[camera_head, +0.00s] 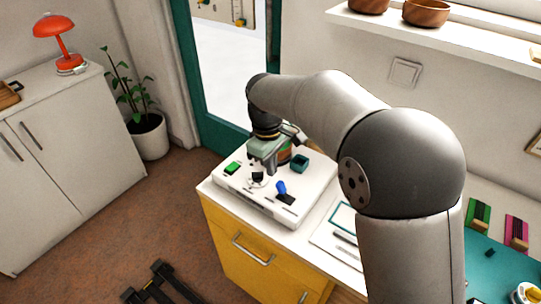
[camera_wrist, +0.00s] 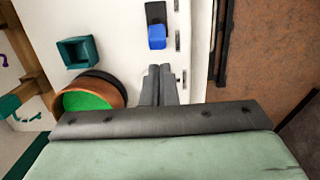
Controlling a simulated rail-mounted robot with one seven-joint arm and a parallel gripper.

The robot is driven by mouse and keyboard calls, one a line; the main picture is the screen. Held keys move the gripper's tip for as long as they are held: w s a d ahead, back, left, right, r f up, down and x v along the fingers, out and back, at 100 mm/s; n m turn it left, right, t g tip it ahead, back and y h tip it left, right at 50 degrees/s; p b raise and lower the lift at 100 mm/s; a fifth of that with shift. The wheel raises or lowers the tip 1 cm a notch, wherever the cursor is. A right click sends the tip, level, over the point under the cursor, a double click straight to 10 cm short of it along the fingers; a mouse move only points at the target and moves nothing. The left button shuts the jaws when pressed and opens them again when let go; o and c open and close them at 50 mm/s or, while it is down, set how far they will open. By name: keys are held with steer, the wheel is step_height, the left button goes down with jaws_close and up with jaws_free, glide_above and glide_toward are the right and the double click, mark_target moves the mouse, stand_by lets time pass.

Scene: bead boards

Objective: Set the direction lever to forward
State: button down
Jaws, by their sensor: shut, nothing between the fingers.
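A white control panel (camera_head: 262,209) lies on a yellow cabinet. A blue-handled lever (camera_head: 281,187) on a black base stands near its front edge; it also shows in the wrist view (camera_wrist: 157,37), beyond my fingertips. A small black knob (camera_head: 257,176) on a pale round base sits left of it. I cannot read any labels, so I cannot tell which control is the direction lever. My gripper (camera_head: 271,166) is shut and empty, pointing down over the panel between these controls and the back. In the wrist view its fingers (camera_wrist: 158,72) lie together, apart from the blue handle.
A green switch (camera_head: 233,168) is at the panel's left. A teal square cup (camera_head: 299,163) and a round brown-rimmed green piece (camera_wrist: 90,97) stand close to my gripper. A framed tablet-like item (camera_head: 340,232) lies right of the panel.

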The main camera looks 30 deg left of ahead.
mark_target(282, 190)
steer(key=shift+d+f, duration=0.2)
steer(key=shift+f, duration=2.05)
steer(key=shift+d, duration=0.1)
